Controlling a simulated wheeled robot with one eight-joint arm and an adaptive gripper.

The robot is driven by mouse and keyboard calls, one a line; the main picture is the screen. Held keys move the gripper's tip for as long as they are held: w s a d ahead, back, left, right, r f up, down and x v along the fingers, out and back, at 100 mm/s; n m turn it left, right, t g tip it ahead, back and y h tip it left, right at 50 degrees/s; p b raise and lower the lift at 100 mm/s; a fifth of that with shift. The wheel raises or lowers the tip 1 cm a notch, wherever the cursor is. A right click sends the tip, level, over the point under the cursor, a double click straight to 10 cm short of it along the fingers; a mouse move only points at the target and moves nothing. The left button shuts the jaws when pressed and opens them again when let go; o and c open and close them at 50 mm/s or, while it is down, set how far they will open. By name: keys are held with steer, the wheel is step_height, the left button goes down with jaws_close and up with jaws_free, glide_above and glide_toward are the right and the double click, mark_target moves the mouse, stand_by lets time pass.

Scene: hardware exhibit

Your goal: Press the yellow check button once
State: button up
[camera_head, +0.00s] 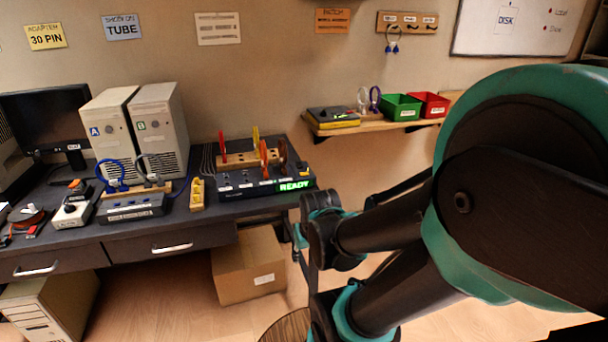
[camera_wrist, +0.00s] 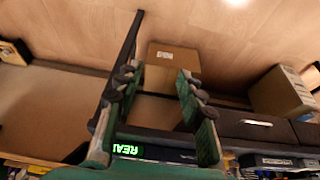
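A dark console (camera_head: 262,185) with a lit green READY display (camera_head: 295,185) sits near the front right of the desk. A row of small controls runs along its front; I cannot clearly make out a yellow check button among them. The display also shows upside down in the wrist view (camera_wrist: 128,149), near the base of my gripper. My gripper (camera_wrist: 160,82) is open and empty, its two fingers well apart. In the head view my arm hides part of it, and it hangs just right of the console, beyond the desk edge.
Red, yellow and orange upright pieces stand in a wooden rack (camera_head: 235,158) behind the console. A yellow block (camera_head: 197,195) lies left of it. A cardboard box (camera_head: 248,268) stands on the floor below. A wall shelf (camera_head: 375,125) holds green and red bins at right.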

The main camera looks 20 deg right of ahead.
jaws_close()
stand_by(1.2)
